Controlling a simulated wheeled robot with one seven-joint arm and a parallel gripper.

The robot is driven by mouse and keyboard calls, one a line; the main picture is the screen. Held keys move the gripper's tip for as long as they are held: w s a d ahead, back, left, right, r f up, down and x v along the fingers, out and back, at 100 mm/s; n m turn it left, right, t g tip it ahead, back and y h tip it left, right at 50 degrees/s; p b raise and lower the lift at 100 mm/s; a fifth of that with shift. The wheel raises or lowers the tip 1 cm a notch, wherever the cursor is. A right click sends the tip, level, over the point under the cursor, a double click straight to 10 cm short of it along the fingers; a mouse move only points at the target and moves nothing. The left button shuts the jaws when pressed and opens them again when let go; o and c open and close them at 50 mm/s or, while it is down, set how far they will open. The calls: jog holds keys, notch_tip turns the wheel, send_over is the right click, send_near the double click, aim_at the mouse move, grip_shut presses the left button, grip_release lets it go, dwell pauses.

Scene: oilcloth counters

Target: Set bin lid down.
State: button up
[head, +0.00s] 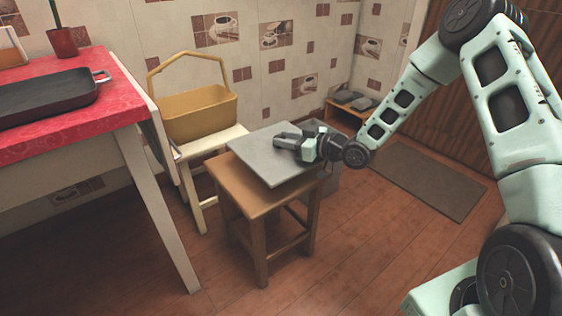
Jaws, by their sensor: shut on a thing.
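The bin lid (258,159) is a flat grey square panel in the middle of the head view. It lies level over the wooden stool (231,184), turned at an angle to the seat and covering much of it. I cannot tell whether the lid touches the seat or is held just above it. My gripper (285,141) reaches in from the right and is shut on the lid near its upper middle. The exact grip point is hidden under the fingers.
At left is a red-covered counter (117,108) with a dark pan (45,92) and a potted plant (63,42). A yellow basket (200,115) sits on a pale stool (212,142). A low shelf (346,115) and a grey mat (425,180) lie beyond. The front floor is clear.

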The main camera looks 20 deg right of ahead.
aim_at(286, 154)
jog(key=shift+f+b, duration=0.85)
jog(key=shift+f, duration=1.7)
jog(key=shift+f, duration=0.15)
jog(key=o, duration=1)
jog(key=shift+o, duration=0.2)
